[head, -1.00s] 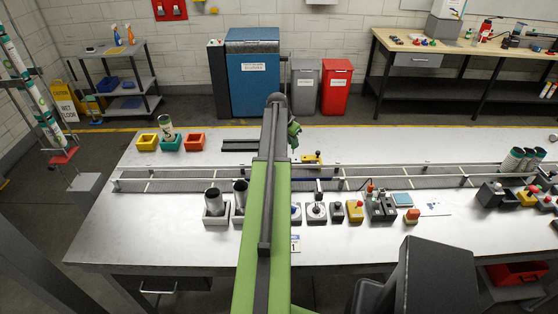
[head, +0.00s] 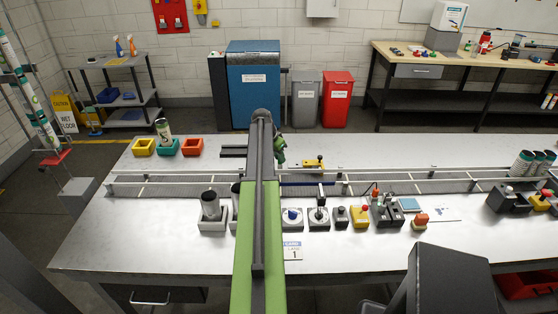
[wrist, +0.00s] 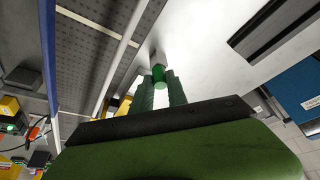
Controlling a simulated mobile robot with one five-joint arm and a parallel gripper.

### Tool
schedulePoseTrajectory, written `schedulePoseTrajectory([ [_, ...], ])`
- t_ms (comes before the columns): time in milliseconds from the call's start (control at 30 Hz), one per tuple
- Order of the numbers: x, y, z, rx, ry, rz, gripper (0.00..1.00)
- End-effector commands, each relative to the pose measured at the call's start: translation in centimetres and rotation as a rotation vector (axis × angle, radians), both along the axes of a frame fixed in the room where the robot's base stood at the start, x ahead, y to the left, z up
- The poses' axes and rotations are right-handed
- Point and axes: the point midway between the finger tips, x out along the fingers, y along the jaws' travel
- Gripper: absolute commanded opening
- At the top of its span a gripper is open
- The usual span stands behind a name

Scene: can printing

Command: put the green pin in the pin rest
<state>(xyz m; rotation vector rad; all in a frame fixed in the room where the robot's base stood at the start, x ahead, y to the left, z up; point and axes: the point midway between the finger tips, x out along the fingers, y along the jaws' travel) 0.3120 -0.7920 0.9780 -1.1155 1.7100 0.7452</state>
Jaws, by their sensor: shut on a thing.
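My gripper (wrist: 158,92) has green fingers and is shut on the green pin (wrist: 159,73) in the wrist view. The pin's green end shows between the fingertips, with a small grey piece at its far end. In the head view my gripper (head: 280,152) hangs over the white table behind the conveyor, partly hidden by my arm; the pin cannot be made out there. A dark slotted bar (head: 233,151) lies just left of my arm. It may be the pin rest, but I cannot tell for certain.
The conveyor (head: 400,187) with rails crosses the table. A yellow device (head: 313,163) sits right of my gripper. Yellow (head: 144,147), teal (head: 168,149) and red (head: 192,147) bins stand left. A steel cylinder (head: 211,206) and several button boxes stand along the front.

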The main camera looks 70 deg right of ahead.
Motion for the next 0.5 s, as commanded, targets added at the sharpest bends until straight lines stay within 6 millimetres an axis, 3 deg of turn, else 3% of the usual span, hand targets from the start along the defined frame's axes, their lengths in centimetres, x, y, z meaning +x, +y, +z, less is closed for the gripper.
schedulePoseTrajectory([
  [133, -0.03, -0.01, -0.45, 0.000, 0.000, 0.000, 0.00],
  [167, -0.03, -0.02, -0.27, 0.000, 0.000, 0.000, 0.23],
  [300, -0.04, -0.02, -0.22, 0.000, 0.000, 0.000, 0.41],
  [500, -0.07, -0.03, -0.23, 0.000, 0.000, -0.001, 0.41],
])
